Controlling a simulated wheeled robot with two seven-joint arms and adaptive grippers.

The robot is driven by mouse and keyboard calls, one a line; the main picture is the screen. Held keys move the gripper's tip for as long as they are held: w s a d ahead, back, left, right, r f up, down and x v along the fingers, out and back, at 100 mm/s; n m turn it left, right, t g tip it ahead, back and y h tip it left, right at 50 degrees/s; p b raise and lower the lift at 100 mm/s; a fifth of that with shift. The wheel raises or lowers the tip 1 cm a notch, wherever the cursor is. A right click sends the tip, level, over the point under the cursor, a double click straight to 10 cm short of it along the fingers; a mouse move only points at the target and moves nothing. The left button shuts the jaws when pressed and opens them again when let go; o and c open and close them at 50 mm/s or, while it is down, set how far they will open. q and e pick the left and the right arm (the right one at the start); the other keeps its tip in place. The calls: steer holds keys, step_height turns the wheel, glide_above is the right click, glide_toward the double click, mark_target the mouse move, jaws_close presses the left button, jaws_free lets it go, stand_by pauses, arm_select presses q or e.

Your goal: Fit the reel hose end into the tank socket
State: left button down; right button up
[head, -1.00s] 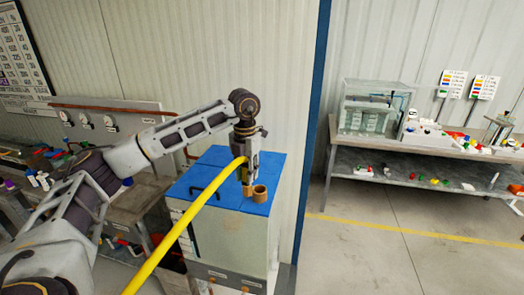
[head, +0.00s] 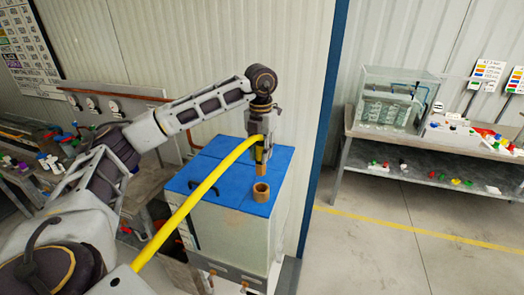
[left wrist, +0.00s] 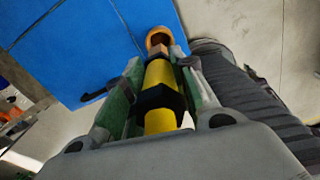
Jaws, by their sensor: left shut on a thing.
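The yellow reel hose (head: 205,188) rises from the lower left and bends down into my left gripper (head: 261,153). My left gripper is shut on the hose end (head: 260,169), whose brass-coloured tip points down. In the left wrist view the yellow hose end (left wrist: 160,98) with its black collar lies between the green finger pads (left wrist: 156,92). The brown tank socket (head: 261,193) stands on the blue tank top, its mouth visible just below the tip. The socket ring (left wrist: 158,37) shows just beyond the tip in the left wrist view. The tip looks outside the socket; the exact gap is unclear.
The tank (head: 232,230) has a blue top with a black handle (head: 196,184) left of the socket. A bench with gauges (head: 115,105) stands behind on the left. A table with a glass tank (head: 398,100) stands at the right. The floor between is clear.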

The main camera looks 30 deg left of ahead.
mark_target(261, 165)
arm_select(q)
steer(key=shift+w, duration=0.15)
steer(key=shift+f+b, duration=0.45)
steer(key=shift+f, duration=0.1)
steer(key=shift+f+b, duration=0.85)
steer(key=shift+f, duration=0.45)
steer(key=shift+f+b, duration=0.6)
steer(key=shift+f, duration=0.45)
arm_select(e)
step_height(261, 165, down, 4)
steer(key=shift+w+d+r, duration=0.1)
steer(key=shift+d, duration=0.05)
steer(key=shift+d, duration=0.35)
steer(key=shift+a, duration=0.3)
